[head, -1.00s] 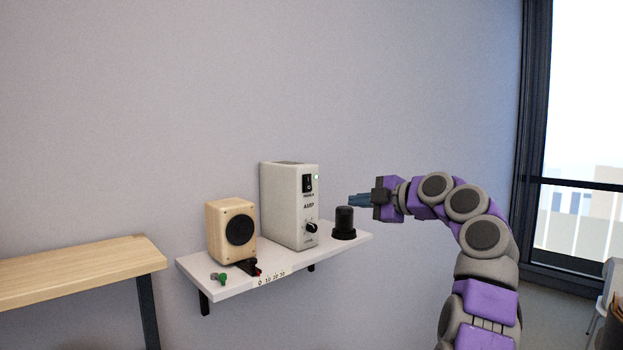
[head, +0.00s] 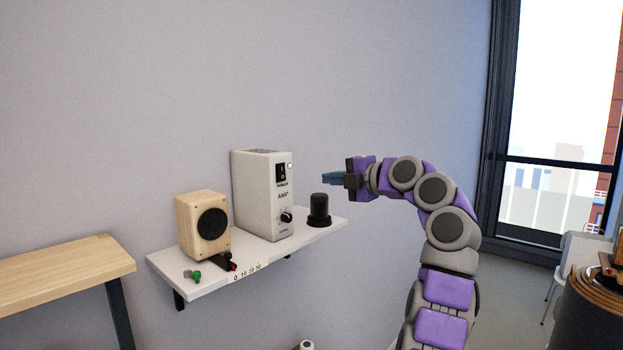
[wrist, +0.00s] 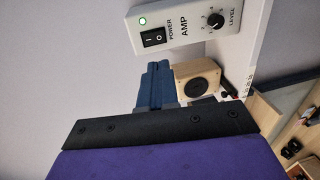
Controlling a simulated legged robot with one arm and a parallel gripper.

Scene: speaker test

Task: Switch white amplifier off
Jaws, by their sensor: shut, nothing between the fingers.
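The white amplifier (head: 263,194) stands upright on the wall shelf. Its black power switch (head: 282,173) is high on the front, with a green light (head: 290,166) lit beside it. A black level knob (head: 287,216) is lower down. In the wrist view the switch (wrist: 154,38) and the lit green light (wrist: 142,21) show clearly. My gripper (head: 326,178) is shut and empty, to the right of the amplifier at about the switch's height and apart from it. In the wrist view its blue fingers (wrist: 157,84) lie together, beside the amplifier's face in the picture.
The white shelf (head: 200,288) also holds a wooden speaker (head: 203,226), a black cylinder (head: 319,211), and small green (head: 195,276) and black-red pieces (head: 228,263). A wooden table (head: 60,268) stands left. The air before the amplifier is clear.

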